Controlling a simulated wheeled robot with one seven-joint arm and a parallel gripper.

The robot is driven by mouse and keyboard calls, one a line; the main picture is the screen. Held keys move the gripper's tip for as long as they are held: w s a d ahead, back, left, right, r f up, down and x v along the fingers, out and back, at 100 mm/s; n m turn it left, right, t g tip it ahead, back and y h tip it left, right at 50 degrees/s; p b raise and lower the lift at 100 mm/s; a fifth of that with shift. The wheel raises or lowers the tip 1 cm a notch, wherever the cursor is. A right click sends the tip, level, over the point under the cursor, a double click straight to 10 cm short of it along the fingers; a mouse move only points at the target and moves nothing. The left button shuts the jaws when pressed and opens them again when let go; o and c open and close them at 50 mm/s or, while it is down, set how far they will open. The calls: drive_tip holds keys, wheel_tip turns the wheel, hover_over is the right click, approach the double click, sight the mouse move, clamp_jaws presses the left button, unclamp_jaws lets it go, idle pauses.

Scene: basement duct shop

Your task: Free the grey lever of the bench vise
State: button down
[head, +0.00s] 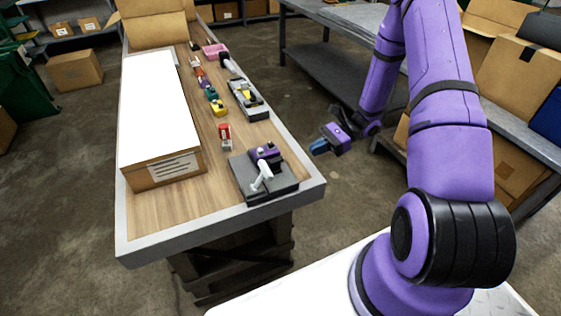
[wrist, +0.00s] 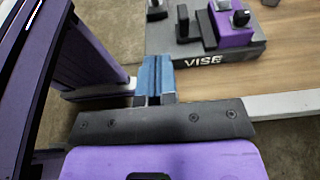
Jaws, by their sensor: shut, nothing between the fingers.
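The bench vise (head: 266,154) is purple and stands on a dark grey base plate (head: 285,187) at the near right corner of the workbench. Its light grey lever (head: 262,177) sticks up at a slant on the near side. In the wrist view the purple vise body (wrist: 233,32) and the plate marked VISE (wrist: 240,53) are at the upper right; I cannot surely pick out the lever there. My gripper (head: 318,147) hangs beyond the bench's right edge, to the right of the vise and apart from it. Its blue fingers (wrist: 155,76) are together and empty.
A long cardboard box with a white top (head: 160,110) fills the bench's left side. A red item (head: 224,136), a grey tray (head: 248,100) and several small tools line the bench behind the vise. A shelf with boxes (head: 520,75) stands at the right. Open floor lies between.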

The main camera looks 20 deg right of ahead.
approach(267, 166)
drive_tip(key=a+f, duration=0.2)
drive_tip(key=f, duration=0.1)
drive_tip(key=a+f, duration=0.1)
drive_tip(key=f, duration=0.1)
drive_tip(key=shift+w, duration=0.25)
drive_tip(key=shift+a+r, duration=0.3)
drive_tip(key=shift+a, duration=0.2)
drive_tip(key=shift+a+r, duration=0.25)
drive_tip(key=shift+a, duration=0.3)
drive_tip(key=shift+a+r, duration=0.4)
drive_tip(key=shift+a, duration=0.3)
drive_tip(key=shift+w, duration=0.1)
drive_tip(key=shift+a+r, duration=0.1)
drive_tip(key=shift+r, duration=0.05)
drive_tip(key=shift+a+r+h, duration=0.1)
drive_tip(key=shift+h, duration=0.2)
